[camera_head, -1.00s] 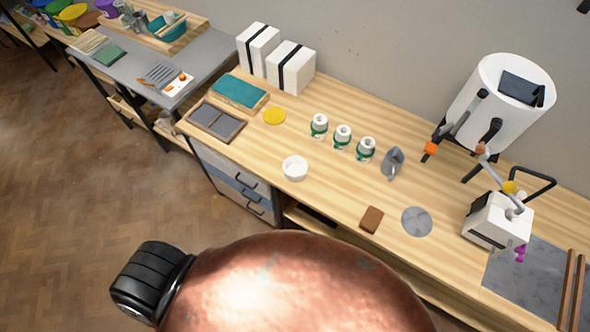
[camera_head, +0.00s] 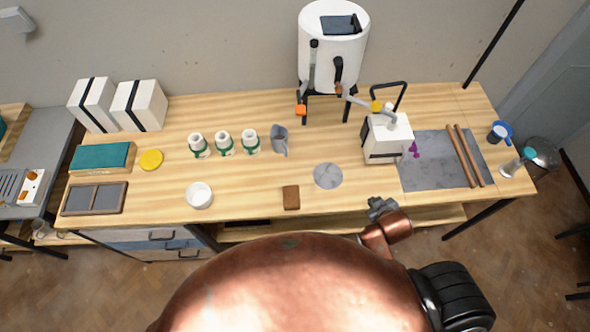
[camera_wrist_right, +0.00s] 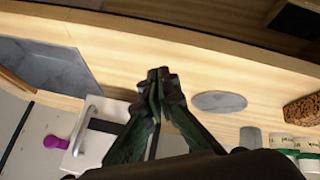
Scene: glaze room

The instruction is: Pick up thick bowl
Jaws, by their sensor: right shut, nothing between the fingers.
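The thick bowl (camera_head: 199,195) is small, white and round. It stands upright on the wooden table near its front edge, left of centre in the head view. My right gripper (camera_head: 379,205) shows in the head view at the table's front edge, right of the bowl and well apart from it. In the right wrist view its fingers (camera_wrist_right: 158,84) are closed together with nothing between them. The bowl is not seen in the right wrist view. My left gripper is not in view.
A brown block (camera_head: 291,197) and a grey round disc (camera_head: 328,176) lie between bowl and gripper. Several green-labelled jars (camera_head: 224,143) stand behind the bowl. A white machine (camera_head: 388,138) and grey slab (camera_head: 436,160) are at right. A framed tray (camera_head: 95,198) lies left of the bowl.

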